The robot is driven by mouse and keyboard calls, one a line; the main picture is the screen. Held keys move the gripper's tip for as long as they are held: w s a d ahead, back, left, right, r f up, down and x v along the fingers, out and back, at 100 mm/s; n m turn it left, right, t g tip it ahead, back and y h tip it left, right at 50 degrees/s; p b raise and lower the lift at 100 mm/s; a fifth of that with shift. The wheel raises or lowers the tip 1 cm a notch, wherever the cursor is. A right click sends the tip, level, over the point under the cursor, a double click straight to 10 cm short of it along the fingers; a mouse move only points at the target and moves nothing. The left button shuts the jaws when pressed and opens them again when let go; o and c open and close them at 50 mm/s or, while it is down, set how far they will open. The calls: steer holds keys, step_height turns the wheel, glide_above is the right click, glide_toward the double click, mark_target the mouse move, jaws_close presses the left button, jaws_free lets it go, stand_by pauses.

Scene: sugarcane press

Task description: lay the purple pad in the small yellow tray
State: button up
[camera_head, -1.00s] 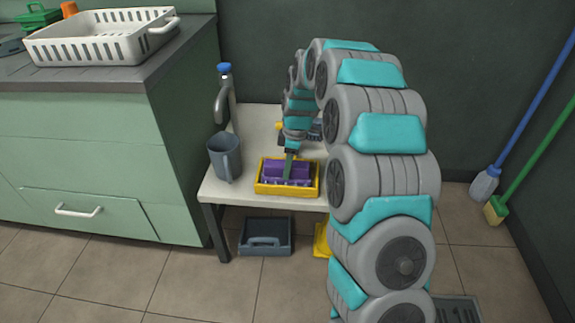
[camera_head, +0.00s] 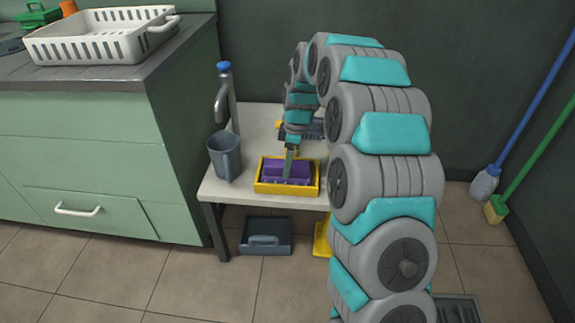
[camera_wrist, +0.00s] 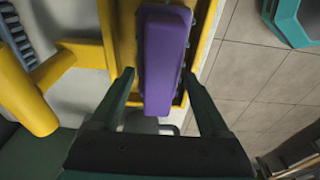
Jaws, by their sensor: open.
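The purple pad (camera_head: 288,173) lies inside the small yellow tray (camera_head: 260,188) on the low white table. In the wrist view the purple pad (camera_wrist: 163,60) is a long block between the tray's walls, and the yellow tray's rim (camera_wrist: 204,40) runs along its right side. My gripper (camera_head: 289,160) is above the tray. In the wrist view my gripper (camera_wrist: 158,80) has its two green fingers spread, one on each side of the pad's near end, with gaps between them and the pad. The pad's underside is hidden.
A grey-blue jug (camera_head: 225,157) stands on the table left of the tray, near a tap (camera_head: 226,95). A dark bin (camera_head: 265,236) is on the floor below.

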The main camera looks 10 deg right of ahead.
step_height(320, 180, up, 9)
steer(key=d, duration=0.1)
steer(key=s+a+r+m, duration=0.2)
steer(key=s+r+m, duration=0.2)
steer(key=s, duration=0.9)
steer(key=s+f+m, duration=0.1)
steer(key=s+m, duration=0.2)
steer(key=s, duration=0.7)
steer(key=s+f+m+g+h, duration=0.1)
steer(key=s+m, duration=0.3)
steer(key=s, duration=0.6)
steer(key=s+f+m+g, duration=0.1)
steer(key=s+f+m, duration=0.1)
steer(key=s, duration=0.8)
steer(key=shift+s+d+f+m+h+b, duration=0.3)
steer(key=shift+d+m+h, duration=0.1)
steer(key=shift+m, duration=0.3)
